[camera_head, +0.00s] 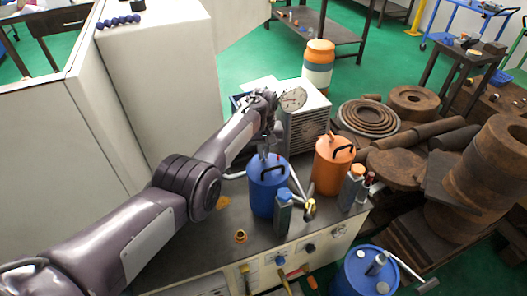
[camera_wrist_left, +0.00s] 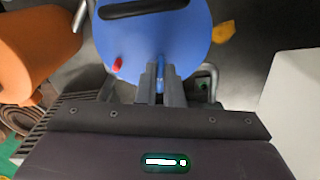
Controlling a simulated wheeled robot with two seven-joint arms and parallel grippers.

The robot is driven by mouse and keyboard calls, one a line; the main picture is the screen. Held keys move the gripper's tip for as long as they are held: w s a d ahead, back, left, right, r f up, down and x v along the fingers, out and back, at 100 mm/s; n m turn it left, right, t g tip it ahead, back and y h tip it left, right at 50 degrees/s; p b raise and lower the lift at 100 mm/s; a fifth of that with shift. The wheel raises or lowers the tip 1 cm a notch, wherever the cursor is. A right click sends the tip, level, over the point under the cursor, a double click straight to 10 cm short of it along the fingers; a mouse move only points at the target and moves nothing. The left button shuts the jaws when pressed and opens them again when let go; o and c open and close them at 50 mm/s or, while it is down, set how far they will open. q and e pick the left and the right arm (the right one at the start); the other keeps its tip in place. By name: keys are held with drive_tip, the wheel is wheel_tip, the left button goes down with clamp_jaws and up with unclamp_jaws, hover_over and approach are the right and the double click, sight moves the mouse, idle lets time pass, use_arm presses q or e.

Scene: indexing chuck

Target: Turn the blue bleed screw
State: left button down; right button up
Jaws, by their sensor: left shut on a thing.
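A blue canister (camera_head: 265,195) with a black handle stands on the bench, and its round blue top (camera_wrist_left: 185,35) fills the upper middle of the left wrist view. My left gripper (camera_head: 268,150) reaches down at the canister's far side. In the left wrist view my left gripper (camera_wrist_left: 160,78) is shut on a small blue upright piece, the blue bleed screw (camera_wrist_left: 160,71), at the edge of the canister top. The fingers hide most of the screw. A small red piece (camera_wrist_left: 117,64) sits beside it. My right gripper is not in view.
An orange canister (camera_head: 328,173) stands right of the blue one. Small bottles (camera_head: 284,215) stand in front. A white vented box (camera_head: 307,125) and a round gauge (camera_head: 293,98) are behind, close to my left wrist. Rusty metal parts (camera_head: 400,170) fill the right side.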

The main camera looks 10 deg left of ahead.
use_arm(q)
drive_tip(key=shift+r, duration=0.1)
drive_tip(key=c, duration=1.6)
unclamp_jaws()
drive_tip(key=shift+o, duration=0.2)
wheel_tip(320, 180, up, 6)
drive_tip(key=shift+r+p, duration=0.25)
drive_tip(key=shift+p, duration=0.55)
drive_tip(key=shift+r, duration=0.6)
